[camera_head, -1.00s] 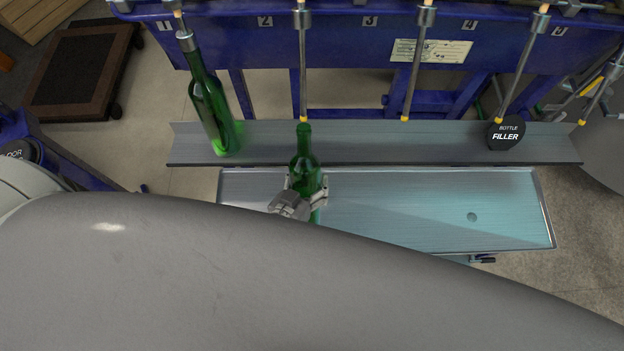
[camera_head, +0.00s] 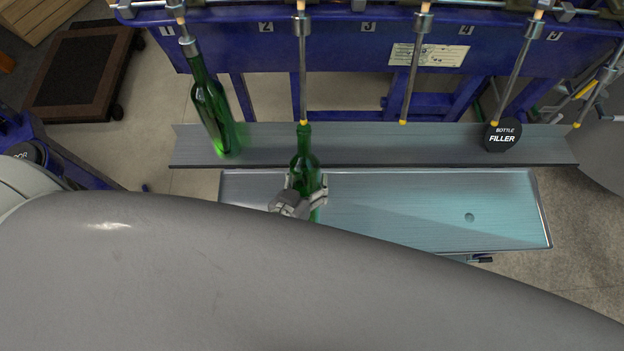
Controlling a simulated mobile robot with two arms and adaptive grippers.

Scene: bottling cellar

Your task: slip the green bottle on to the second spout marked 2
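A green bottle (camera_head: 304,158) stands about upright in my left gripper (camera_head: 306,188), which is shut around its body. The second spout (camera_head: 303,75) hangs below the label 2 (camera_head: 265,27). Its yellow tip (camera_head: 303,122) shows just above the bottle's mouth, nearly in line with it. Whether they touch, or differ in depth, I cannot tell. The bottle's lower part is hidden by the gripper and my grey arm. My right gripper is not in view.
Another green bottle (camera_head: 212,108) hangs tilted on spout 1 at the left. A grey ledge (camera_head: 365,145) runs under the spouts, with a metal tray (camera_head: 400,205) in front. The other spouts are empty.

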